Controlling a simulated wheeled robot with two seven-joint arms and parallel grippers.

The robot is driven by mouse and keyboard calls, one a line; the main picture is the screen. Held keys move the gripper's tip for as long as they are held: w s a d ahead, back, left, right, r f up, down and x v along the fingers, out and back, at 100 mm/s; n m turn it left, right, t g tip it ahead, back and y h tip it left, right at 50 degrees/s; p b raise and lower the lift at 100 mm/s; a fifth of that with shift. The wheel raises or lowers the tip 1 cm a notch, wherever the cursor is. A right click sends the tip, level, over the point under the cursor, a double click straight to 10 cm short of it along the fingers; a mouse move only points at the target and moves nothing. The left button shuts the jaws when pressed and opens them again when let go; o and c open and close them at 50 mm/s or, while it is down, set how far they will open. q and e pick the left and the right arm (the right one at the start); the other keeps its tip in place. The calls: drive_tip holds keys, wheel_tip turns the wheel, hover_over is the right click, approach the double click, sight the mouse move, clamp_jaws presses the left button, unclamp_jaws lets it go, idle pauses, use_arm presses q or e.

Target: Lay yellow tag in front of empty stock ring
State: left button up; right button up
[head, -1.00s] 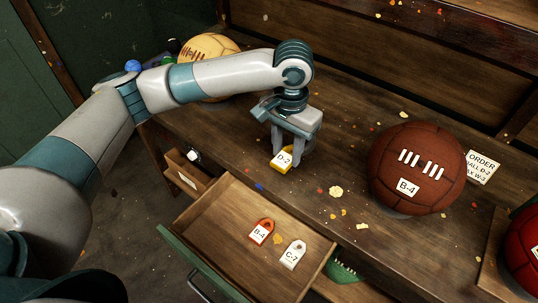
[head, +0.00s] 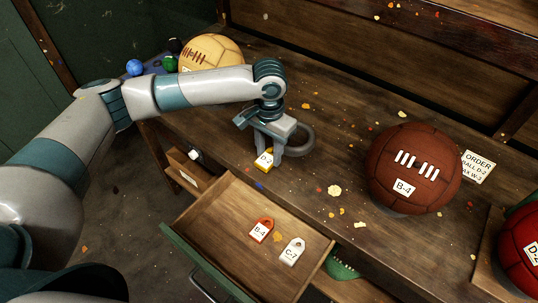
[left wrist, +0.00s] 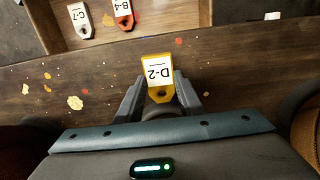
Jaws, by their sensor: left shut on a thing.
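The yellow tag (head: 264,162), marked D-2, is held at the front part of the wooden bench. My left gripper (head: 267,153) points down and is shut on it; I cannot tell whether the tag touches the bench. In the left wrist view the tag (left wrist: 158,72) sticks out between the fingers (left wrist: 160,97). A grey stock ring (head: 302,136) lies empty on the bench just behind and right of my gripper, partly hidden by it. My right gripper is not in view.
An open drawer (head: 213,224) below the bench front holds a red tag B-4 (head: 261,230) and a white tag C-7 (head: 292,251). A brown ball B-4 (head: 415,165) stands to the right, near an order card (head: 478,167). A tan ball (head: 212,50) sits at the back left.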

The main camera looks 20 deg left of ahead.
sight(269, 156)
use_arm(q)
drive_tip(key=shift+f, duration=1.05)
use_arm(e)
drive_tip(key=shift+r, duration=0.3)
use_arm(q)
drive_tip(key=shift+f, duration=0.1)
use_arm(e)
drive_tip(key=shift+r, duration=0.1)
use_arm(q)
drive_tip(key=o, duration=1)
wheel_tip(269, 156, up, 8)
drive_tip(key=shift+b, duration=0.85)
wheel_tip(269, 156, up, 4)
drive_tip(key=shift+r+b, duration=0.15)
drive_tip(key=shift+b, duration=0.2)
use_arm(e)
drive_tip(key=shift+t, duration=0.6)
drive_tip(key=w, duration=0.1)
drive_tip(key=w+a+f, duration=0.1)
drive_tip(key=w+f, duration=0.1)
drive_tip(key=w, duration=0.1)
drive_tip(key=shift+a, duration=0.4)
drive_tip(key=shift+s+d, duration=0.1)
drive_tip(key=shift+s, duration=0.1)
